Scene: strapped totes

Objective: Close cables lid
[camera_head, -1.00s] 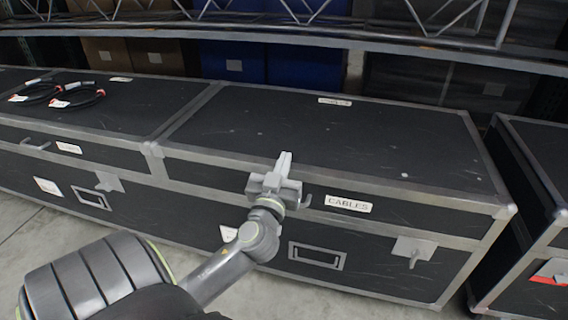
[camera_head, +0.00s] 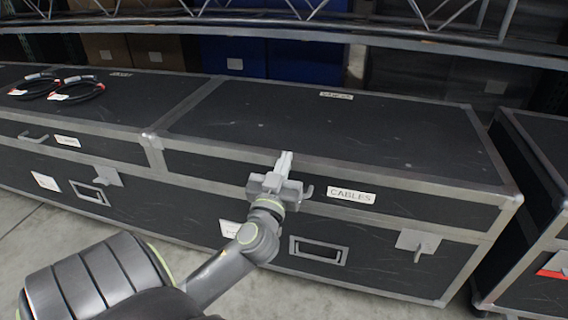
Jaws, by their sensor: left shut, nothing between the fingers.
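The cables case (camera_head: 370,236) is a black flight case with grey metal edges and a white CABLES label on its front. Its lid (camera_head: 330,130) lies flat over the case and looks down. My left gripper (camera_head: 285,160) is shut and empty, its fingers at the lid's front edge, left of the label. I cannot tell whether the fingertips touch the lid. A latch (camera_head: 418,242) shows on the front at the right. The part of the front behind my gripper is hidden. My right gripper is not in view.
Another black case (camera_head: 75,125) stands directly to the left, with coiled black cables (camera_head: 77,88) on top. A third case (camera_head: 545,165) stands to the right across a narrow gap. A metal rack beam (camera_head: 300,27) runs behind. Grey floor lies in front.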

